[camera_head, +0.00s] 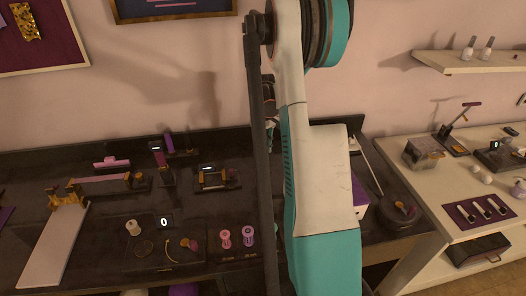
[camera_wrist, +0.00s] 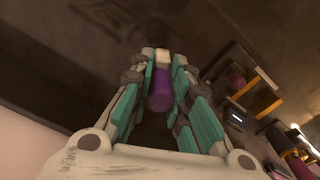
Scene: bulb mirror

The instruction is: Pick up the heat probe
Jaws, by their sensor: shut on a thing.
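In the wrist view my gripper (camera_wrist: 162,58) is shut on a purple cylindrical thing, which I take to be the heat probe (camera_wrist: 160,95). Its rounded purple end points toward the wrist camera, between the teal fingers. A pale part shows at the fingertips, but I cannot tell whether it belongs to the probe. The rest of the probe is hidden. In the head view my own arm hides the gripper and what it holds.
A pale side table (camera_head: 420,215) stands at the right, below a wall shelf (camera_head: 475,62). In the wrist view, devices crowd the right side.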

